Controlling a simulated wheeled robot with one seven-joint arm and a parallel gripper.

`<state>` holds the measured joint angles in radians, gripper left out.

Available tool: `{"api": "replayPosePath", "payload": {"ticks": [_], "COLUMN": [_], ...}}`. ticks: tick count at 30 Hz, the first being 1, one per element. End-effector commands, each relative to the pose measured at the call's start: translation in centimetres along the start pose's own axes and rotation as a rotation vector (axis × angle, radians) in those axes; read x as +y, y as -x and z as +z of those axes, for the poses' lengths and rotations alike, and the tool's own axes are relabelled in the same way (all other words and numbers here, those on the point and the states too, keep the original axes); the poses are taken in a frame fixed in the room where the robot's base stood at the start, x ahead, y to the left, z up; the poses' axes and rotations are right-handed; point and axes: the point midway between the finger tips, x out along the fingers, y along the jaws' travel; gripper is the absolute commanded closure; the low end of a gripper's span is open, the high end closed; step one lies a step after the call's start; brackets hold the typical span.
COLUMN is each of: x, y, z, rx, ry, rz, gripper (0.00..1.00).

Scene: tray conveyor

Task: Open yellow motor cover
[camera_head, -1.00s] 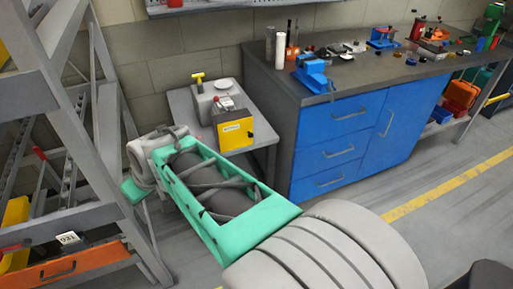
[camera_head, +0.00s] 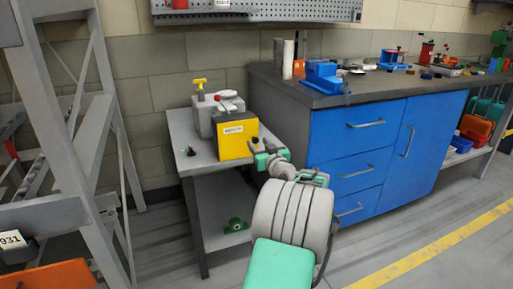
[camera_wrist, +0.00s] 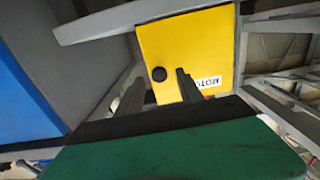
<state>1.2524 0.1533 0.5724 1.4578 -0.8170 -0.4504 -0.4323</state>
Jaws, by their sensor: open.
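The yellow motor cover (camera_head: 237,141) is a flat front panel with a white label, on a grey box on the small grey side table. It looks closed. In the wrist view the yellow cover (camera_wrist: 205,40) fills the upper middle, with a round black knob (camera_wrist: 159,74) near its edge and a white label reading upside down. My gripper (camera_head: 262,146) is beside the cover's right edge, with its jaws open. In the wrist view the two fingers of my gripper (camera_wrist: 157,84) stand apart, one on each side of the knob. I cannot tell whether they touch it.
The side table (camera_head: 179,128) also bears a grey unit with a yellow T-handle (camera_head: 199,83) and a small black-based item (camera_head: 190,151). The blue-fronted workbench (camera_head: 350,140) stands close on the right. A grey ladder-like frame (camera_head: 80,130) is on the left. A green object (camera_head: 236,225) lies on the lower shelf.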

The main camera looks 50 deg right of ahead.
Motion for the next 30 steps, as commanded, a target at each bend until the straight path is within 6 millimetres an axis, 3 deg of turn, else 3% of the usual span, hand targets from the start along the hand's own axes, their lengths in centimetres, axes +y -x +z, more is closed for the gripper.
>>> {"api": "replayPosePath", "payload": {"ticks": [4, 12, 28, 30], "x": [0.0, 0.0, 0.0, -0.1], "y": [-1.9, -2.2, -2.2, -2.2], "z": [0.1, 0.0, 0.0, 0.0], "rx": [0.0, -0.001, -0.002, -0.002], "ry": [0.001, 0.001, 0.0, 0.0], "rz": [-0.001, 0.001, 0.0, -0.001], "gripper": [0.56, 0.56, 0.99, 1.0]}}
